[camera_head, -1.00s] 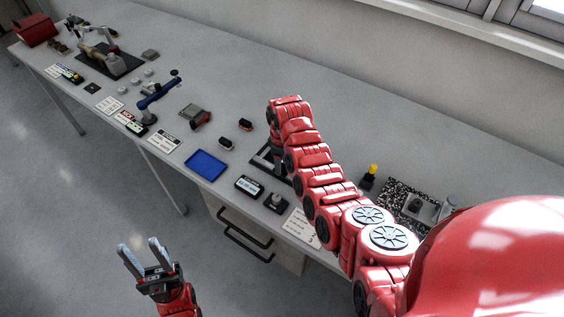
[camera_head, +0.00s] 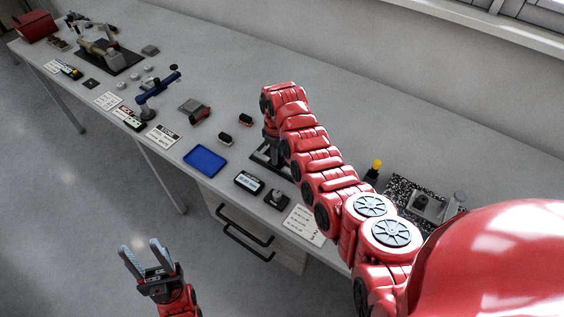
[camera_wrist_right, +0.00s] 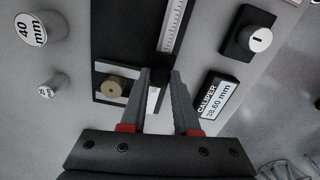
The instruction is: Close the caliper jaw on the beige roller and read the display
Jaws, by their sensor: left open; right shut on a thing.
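In the right wrist view the beige roller (camera_wrist_right: 116,85) stands between two light bars of the caliper, left of my fingertips; I cannot tell whether both bars touch it. The caliper's scale (camera_wrist_right: 174,25) runs up from there. My right gripper (camera_wrist_right: 161,76) is shut on the caliper's sliding jaw, which my fingers partly hide. The display (camera_wrist_right: 214,100) reads "CALIPER 38.60 mm"; it also shows in the head view (camera_head: 248,183). In the head view my right arm hides most of the caliper (camera_head: 266,158). My left gripper (camera_head: 146,249) is open and empty, off the table's front edge.
A black block with a white button (camera_wrist_right: 260,40) is beside the display. A cylinder marked 40 mm (camera_wrist_right: 32,30) and a smaller cylinder (camera_wrist_right: 52,86) stand left.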

